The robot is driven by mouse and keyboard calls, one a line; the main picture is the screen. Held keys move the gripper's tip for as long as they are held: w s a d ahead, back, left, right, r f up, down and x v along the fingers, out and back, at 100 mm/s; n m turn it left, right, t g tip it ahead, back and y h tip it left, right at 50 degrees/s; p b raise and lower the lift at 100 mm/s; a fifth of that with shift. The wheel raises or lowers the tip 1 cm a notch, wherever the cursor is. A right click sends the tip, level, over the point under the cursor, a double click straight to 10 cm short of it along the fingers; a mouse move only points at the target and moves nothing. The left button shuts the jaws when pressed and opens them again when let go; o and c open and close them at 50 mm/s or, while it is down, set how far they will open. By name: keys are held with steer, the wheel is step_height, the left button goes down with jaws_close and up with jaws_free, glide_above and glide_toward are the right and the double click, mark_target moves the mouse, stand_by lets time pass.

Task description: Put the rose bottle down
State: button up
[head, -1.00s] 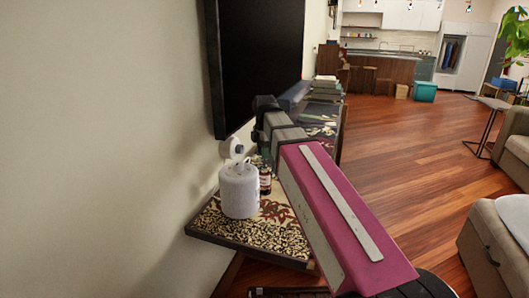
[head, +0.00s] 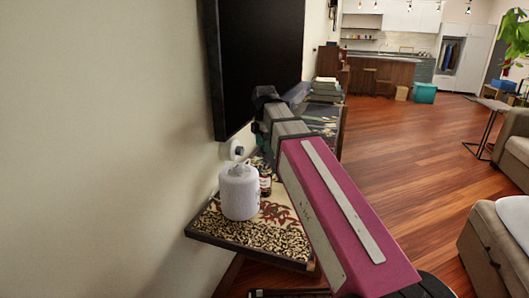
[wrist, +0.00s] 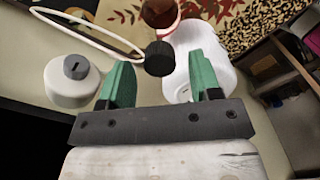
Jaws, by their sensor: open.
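A dark reddish-brown bottle (head: 265,180) with a pale label, which I take for the rose bottle, stands on the patterned shelf top (head: 262,238) just behind a white jug-like container (head: 240,197). In the wrist view a reddish-brown bottle (wrist: 160,12) with a black cap (wrist: 160,58) shows ahead of my gripper (wrist: 160,68). Its green fingers are apart, with the cap appearing between them; I cannot tell the depth gap. The white container (wrist: 222,72) lies behind the right finger. My arm hides part of the shelf in the head view.
A small white round object (head: 237,150) with a dark spot is by the wall; a similar one (wrist: 72,82) shows left in the wrist view. A black screen (head: 255,65) hangs above. Stacked books (head: 326,88) lie farther back. The wooden floor (head: 410,150) at right is open.

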step_height(320, 180, up, 8)
steer(key=shift+r, duration=0.15)
steer(key=shift+d, duration=0.1)
stand_by(0.5)
